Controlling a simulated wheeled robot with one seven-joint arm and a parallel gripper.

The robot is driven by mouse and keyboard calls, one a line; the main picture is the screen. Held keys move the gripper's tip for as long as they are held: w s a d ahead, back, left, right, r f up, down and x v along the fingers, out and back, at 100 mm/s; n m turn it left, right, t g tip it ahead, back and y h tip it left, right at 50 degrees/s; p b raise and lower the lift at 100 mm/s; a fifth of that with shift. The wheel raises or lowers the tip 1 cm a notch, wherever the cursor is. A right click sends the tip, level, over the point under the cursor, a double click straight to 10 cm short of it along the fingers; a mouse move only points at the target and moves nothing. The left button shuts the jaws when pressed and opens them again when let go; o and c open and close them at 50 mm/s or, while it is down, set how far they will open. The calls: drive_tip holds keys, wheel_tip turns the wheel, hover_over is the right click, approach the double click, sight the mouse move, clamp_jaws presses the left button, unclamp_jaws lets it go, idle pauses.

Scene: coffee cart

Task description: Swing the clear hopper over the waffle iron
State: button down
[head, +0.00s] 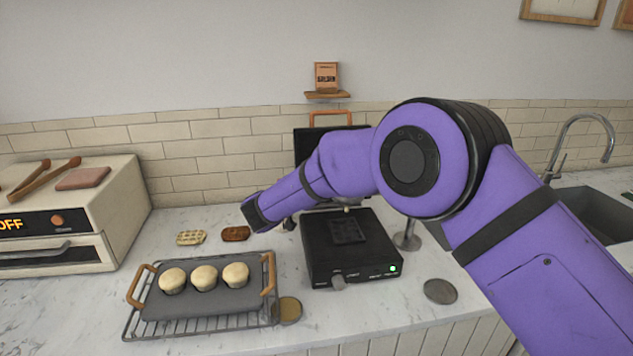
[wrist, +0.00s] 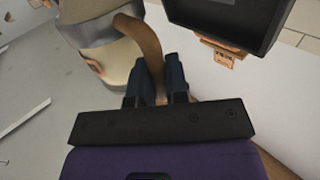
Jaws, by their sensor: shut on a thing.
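The clear hopper (wrist: 108,48) is at upper left in the wrist view, with pale contents and a curved brown handle (wrist: 150,45). My gripper (wrist: 155,88) is shut on this handle. In the head view my arm hides nearly all of the hopper. The black waffle iron (head: 375,262) sits on the counter with a green light and a knob at its front. Its lid (head: 305,145) stands raised, with an orange handle on top. In the wrist view the lid (wrist: 225,20) is right of the hopper. Whether the hopper is over the plate is hidden.
A metal stand (head: 407,240) rises right of the iron, and a round disc (head: 440,291) lies nearby. An oven (head: 120,215) is far left, a sink (head: 596,215) far right.

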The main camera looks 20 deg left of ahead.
drive_tip(key=shift+w+a+r, duration=0.1)
drive_tip(key=shift+w+r, duration=0.1)
drive_tip(key=shift+r, duration=0.05)
drive_tip(key=c, duration=1.1)
unclamp_jaws()
drive_tip(key=shift+w+a+f, duration=0.1)
drive_tip(key=shift+w+f, duration=0.05)
drive_tip(key=shift+c, duration=0.2)
drive_tip(key=v, duration=1.1)
